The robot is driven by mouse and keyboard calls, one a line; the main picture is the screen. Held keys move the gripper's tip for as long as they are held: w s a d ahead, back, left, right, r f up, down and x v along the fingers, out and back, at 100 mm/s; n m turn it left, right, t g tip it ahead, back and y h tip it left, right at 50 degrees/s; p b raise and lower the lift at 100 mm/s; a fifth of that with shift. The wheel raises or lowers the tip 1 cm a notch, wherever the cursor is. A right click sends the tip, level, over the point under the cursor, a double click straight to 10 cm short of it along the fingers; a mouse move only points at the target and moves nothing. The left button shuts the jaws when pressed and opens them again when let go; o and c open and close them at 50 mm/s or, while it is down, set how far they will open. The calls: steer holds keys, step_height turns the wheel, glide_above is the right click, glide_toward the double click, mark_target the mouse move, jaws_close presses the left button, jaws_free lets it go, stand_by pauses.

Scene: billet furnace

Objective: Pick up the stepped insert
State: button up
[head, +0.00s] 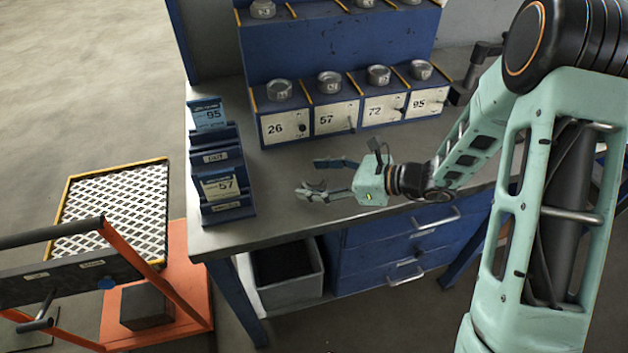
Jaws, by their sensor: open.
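Round grey metal pieces sit on the blue rack: one above label 26 (279,89), one above 57 (330,82), one above 72 (378,76) and one above 95 (420,70). More sit on the tier above. My gripper (312,178) is over the workbench in front of the rack, pointing left, with its fingers spread apart. A small grey rounded shape (315,185) shows at the lower finger; it may be the stepped insert lying on the bench, but it is too small to tell. I see no piece clearly held.
A blue card holder (236,170) with cards 95 and 57 stands at the bench's left end. The grey workbench top (285,215) is otherwise mostly clear. A vise-like dark tool (480,62) is at the back right. An orange cart (185,265) stands on the floor at left.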

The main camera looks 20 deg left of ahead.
steer(key=shift+a+f, duration=0.1)
steer(key=shift+a, duration=0.1)
steer(key=c, duration=1.7)
jaws_close()
steer(key=shift+r, duration=0.2)
